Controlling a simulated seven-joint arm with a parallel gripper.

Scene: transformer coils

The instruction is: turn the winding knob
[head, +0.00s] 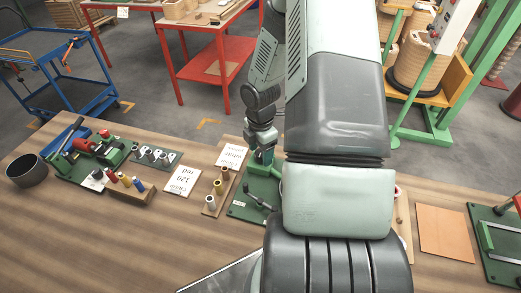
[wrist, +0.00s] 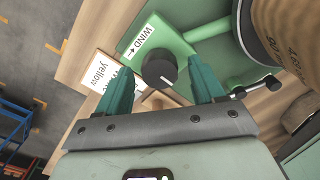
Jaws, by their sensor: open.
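The winding knob (wrist: 160,70) is a black round knob with a pale pointer line, on a green machine beside a white label reading WIND with an arrow. In the wrist view it sits between and just beyond the two green fingers of my gripper (wrist: 162,84), which are apart and empty. I cannot tell whether either finger touches it. In the head view my gripper (head: 262,157) is over the green machine base (head: 245,207), and my arm hides the knob and much of the machine.
A crank handle (wrist: 255,87) and a large wound coil (wrist: 285,40) are at the right in the wrist view. Spools on a wooden rack (head: 214,195), a white card (head: 182,181) and a green-based tool (head: 85,160) stand to the left.

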